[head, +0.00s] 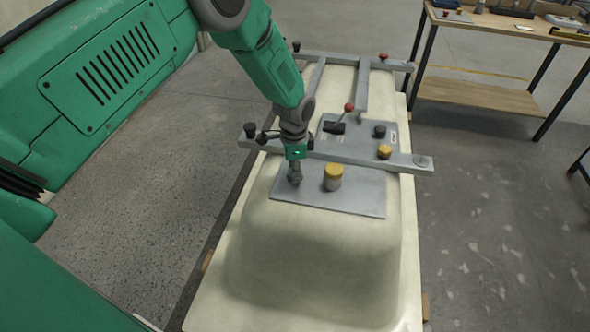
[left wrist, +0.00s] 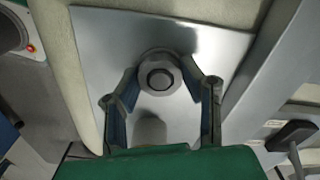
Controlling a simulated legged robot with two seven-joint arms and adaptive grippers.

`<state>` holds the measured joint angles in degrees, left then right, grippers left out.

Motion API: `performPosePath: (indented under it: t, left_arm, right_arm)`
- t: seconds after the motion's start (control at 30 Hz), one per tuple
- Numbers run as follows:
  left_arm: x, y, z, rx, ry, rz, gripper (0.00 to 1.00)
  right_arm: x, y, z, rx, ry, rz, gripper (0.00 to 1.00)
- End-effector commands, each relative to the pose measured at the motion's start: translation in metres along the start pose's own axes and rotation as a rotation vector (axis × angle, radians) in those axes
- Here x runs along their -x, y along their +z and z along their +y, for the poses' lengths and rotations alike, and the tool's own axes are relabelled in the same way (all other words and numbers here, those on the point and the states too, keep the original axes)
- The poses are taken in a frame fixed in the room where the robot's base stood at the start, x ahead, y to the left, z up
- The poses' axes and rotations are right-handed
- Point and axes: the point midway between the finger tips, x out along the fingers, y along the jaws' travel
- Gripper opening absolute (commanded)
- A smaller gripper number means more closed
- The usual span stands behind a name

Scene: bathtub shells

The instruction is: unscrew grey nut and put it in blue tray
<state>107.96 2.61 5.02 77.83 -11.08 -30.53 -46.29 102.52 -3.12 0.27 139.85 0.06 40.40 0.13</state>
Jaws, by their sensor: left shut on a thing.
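The grey nut (left wrist: 160,74) sits on the bare metal plate (left wrist: 112,38) in the left wrist view, with a dark round centre. My left gripper (left wrist: 165,88) has a finger on each side of it and is shut on it. In the head view my left gripper (head: 294,178) points down at the left part of the metal plate (head: 350,200), left of a grey post with a yellow cap (head: 333,177). The nut is hard to tell from the fingers there. My right gripper is not in view. I cannot make out a blue tray for certain.
The plate lies on a cream tub shell (head: 310,270). A metal crossbar (head: 400,160) runs just behind the gripper. A workbench (head: 500,25) stands at the back right.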

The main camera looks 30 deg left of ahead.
Motion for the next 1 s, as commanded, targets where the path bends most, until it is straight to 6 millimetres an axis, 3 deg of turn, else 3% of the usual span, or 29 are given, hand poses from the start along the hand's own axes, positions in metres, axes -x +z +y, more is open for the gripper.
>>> performPosePath:
  t: [0.2,0.23,0.3,0.53,0.57,0.83,1.0]
  left_arm:
    - [0.0002,-0.0007,-0.0007,0.01,-0.002,0.002,0.01]
    - [0.0002,-0.0007,-0.0007,0.009,-0.002,0.002,0.38]
    - [0.0002,-0.0007,-0.0007,0.009,-0.002,0.002,0.59]
    - [0.0002,-0.0004,-0.0003,0.007,-0.001,0.002,0.59]
    - [0.0002,-0.0003,-0.0003,0.007,-0.001,0.001,0.52]
    - [0.0001,-0.0002,-0.0002,-0.008,0.0,0.002,0.52]
    - [-0.0005,0.0001,-0.0002,-0.275,0.001,0.004,0.52]
  right_arm:
    - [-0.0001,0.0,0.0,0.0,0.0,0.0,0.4]
    - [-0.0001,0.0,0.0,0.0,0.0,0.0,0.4]
    - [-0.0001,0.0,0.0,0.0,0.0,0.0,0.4]
    - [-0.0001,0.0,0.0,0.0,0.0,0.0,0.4]
    - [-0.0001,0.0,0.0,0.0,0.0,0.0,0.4]
    - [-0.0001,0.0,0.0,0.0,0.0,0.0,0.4]
    - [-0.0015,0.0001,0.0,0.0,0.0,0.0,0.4]
